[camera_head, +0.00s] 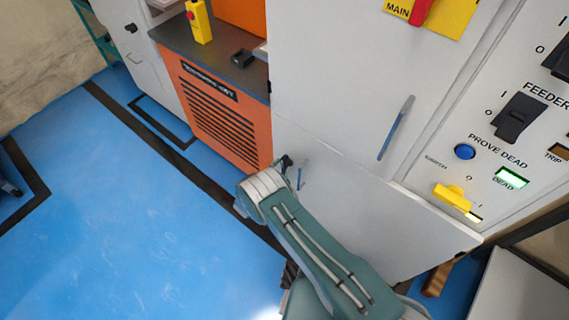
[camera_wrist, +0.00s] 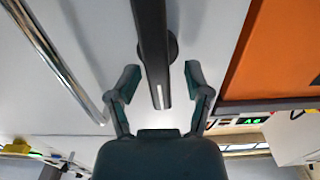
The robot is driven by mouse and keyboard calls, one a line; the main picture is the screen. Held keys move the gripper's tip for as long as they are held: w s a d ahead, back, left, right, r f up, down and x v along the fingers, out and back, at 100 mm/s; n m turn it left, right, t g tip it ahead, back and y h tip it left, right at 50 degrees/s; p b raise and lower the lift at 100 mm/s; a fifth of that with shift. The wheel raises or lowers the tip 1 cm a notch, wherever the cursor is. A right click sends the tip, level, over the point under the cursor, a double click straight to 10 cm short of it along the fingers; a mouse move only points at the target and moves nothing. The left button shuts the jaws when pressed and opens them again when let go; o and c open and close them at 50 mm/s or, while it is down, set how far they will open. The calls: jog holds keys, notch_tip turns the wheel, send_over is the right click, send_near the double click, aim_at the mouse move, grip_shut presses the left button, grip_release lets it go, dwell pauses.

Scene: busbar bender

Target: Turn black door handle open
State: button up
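In the wrist view the black door handle (camera_wrist: 151,45) is a long dark bar on a round base, mounted on a pale door panel (camera_wrist: 100,50). My gripper (camera_wrist: 161,80) is open, with one finger on each side of the handle's free end. There are visible gaps between the fingers and the bar, so it is not gripped. In the head view my arm reaches to the lower grey cabinet door (camera_head: 370,215). The gripper and the black handle are mostly hidden there; a small dark part shows beside the arm's end, and I cannot tell which it is.
A long metal handle (camera_head: 396,128) is on the upper cabinet door. A small metal handle (camera_head: 301,174) shows near my arm. The orange cabinet (camera_head: 215,115) stands to the left. A switch panel (camera_head: 500,130) is on the right. The blue floor at left is largely clear.

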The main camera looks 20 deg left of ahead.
jog(key=v, duration=1)
jog(key=shift+s+a, duration=0.15)
jog(key=shift+s, duration=0.05)
